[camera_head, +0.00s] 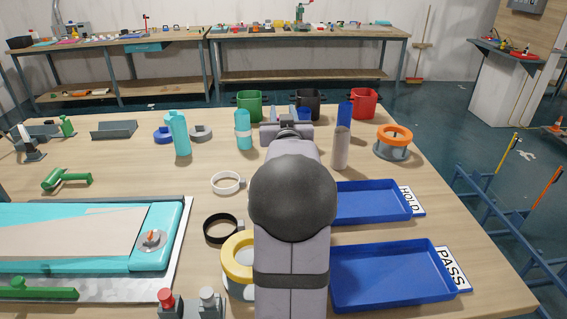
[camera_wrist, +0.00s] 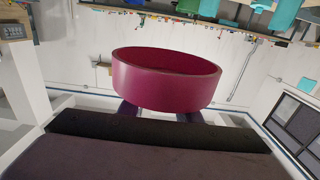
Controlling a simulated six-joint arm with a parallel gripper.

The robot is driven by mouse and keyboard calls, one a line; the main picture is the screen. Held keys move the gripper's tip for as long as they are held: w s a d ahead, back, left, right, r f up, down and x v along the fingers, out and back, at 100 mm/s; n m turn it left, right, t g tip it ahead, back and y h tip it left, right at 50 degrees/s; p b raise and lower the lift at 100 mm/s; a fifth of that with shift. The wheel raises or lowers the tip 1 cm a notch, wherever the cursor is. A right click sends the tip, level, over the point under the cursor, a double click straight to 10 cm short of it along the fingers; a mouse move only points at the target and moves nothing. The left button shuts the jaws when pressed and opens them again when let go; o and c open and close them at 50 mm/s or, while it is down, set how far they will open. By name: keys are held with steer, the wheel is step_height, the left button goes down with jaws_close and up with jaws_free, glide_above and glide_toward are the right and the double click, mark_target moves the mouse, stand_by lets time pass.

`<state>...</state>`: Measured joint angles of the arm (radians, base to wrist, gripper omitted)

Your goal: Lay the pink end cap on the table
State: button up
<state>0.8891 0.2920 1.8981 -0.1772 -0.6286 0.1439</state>
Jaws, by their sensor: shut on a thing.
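The pink end cap (camera_wrist: 165,80) is a short, wide magenta ring-like piece in the wrist view. My gripper (camera_wrist: 160,113) is shut on it, with both finger ends showing at its lower edge. The cap is held up, clear of any surface in that view. In the head view my arm hides the cap and the fingertips. The wooden table (camera_head: 110,185) spreads below and around my arm.
Blue HOLD (camera_head: 370,203) and PASS (camera_head: 390,278) trays are at right. A white ring (camera_head: 226,183), black ring (camera_head: 222,228) and yellow ring (camera_head: 238,258) lie left of my arm. A cyan track (camera_head: 150,240) fills the front left. Bare wood shows between.

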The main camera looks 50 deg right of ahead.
step_height(320, 180, down, 10)
steer(key=p, duration=0.1)
steer(key=shift+r, duration=0.25)
stand_by(0.4)
steer(key=shift+f, duration=0.25)
steer(key=o, duration=1)
steer(key=shift+r, duration=0.15)
steer(key=shift+s+a, duration=0.1)
steer(key=shift+s, duration=0.05)
steer(key=v, duration=0.1)
steer(key=b+v, duration=0.1)
steer(key=v, duration=0.1)
steer(key=b+v, duration=0.1)
steer(key=v, duration=0.1)
steer(key=shift+s+a+f, duration=0.1)
steer(key=shift+a+f, duration=0.05)
steer(key=shift+f, duration=0.15)
steer(key=shift+o, duration=0.6)
steer(key=shift+b+v, duration=0.3)
steer(key=shift+v, duration=0.5)
